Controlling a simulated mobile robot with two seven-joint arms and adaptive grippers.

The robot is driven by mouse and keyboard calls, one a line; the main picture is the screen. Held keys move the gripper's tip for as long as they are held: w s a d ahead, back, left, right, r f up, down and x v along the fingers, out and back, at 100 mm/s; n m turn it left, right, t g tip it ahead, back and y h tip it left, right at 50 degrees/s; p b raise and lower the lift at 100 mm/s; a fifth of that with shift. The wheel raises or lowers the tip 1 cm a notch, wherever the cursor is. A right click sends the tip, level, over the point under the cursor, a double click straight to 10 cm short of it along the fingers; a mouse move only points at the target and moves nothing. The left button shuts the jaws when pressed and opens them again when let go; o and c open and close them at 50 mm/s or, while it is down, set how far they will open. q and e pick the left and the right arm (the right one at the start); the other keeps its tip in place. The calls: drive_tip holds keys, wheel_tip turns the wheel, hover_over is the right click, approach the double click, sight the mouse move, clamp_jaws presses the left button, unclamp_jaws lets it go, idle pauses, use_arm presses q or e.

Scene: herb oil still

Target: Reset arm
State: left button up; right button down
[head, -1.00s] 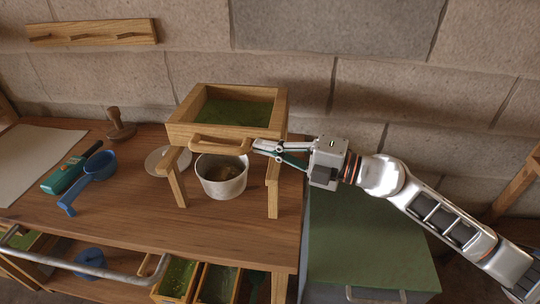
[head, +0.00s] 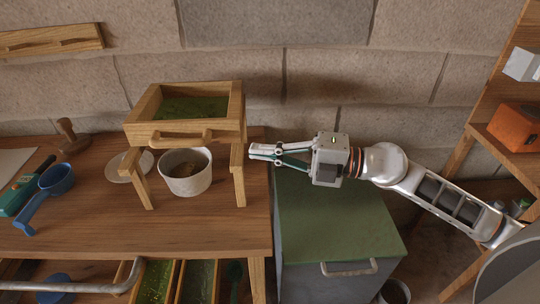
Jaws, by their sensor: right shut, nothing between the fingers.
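My right gripper (head: 251,151) is shut and empty. It points left, just right of the wooden stand's right legs, above the gap between the wooden table and the green-topped cabinet. The wooden frame stand (head: 137,134) holds a tray of green matter (head: 193,107) and has a wooden handle (head: 180,137) on its front. A white pot (head: 187,184) with brownish contents stands under it. My left gripper is not in view.
A green-topped cabinet (head: 335,225) stands below my right arm. A blue scoop (head: 55,180), a white plate (head: 128,167) and a wooden stamp (head: 70,135) are on the table (head: 100,222). Shelves with an orange box (head: 515,125) stand at right.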

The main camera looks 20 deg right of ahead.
drive_tip(key=s+d+f+m+t+h+p, duration=0.1)
drive_tip(key=d+f+m+t+h, duration=0.3)
drive_tip(key=f+m, duration=0.6)
drive_tip(key=s+d+f+m+t+h+p, duration=0.1)
drive_tip(key=s+d+f+m+t+h, duration=0.15)
drive_tip(key=f+m+h, duration=0.55)
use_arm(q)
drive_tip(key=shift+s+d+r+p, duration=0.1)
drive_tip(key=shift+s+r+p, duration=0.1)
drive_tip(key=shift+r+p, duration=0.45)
use_arm(e)
drive_tip(key=s+a+f+m+g, duration=0.1)
drive_tip(key=s+f+m+g, duration=0.1)
drive_tip(key=s+f, duration=0.5)
drive_tip(key=s+a+f+m+g, duration=0.1)
drive_tip(key=s+f+m+g, duration=0.2)
drive_tip(key=f, duration=1.1)
drive_tip(key=s+m, duration=0.2)
drive_tip(key=s, duration=0.2)
drive_tip(key=shift+s+a+h, duration=0.3)
drive_tip(key=shift+h, duration=0.1)
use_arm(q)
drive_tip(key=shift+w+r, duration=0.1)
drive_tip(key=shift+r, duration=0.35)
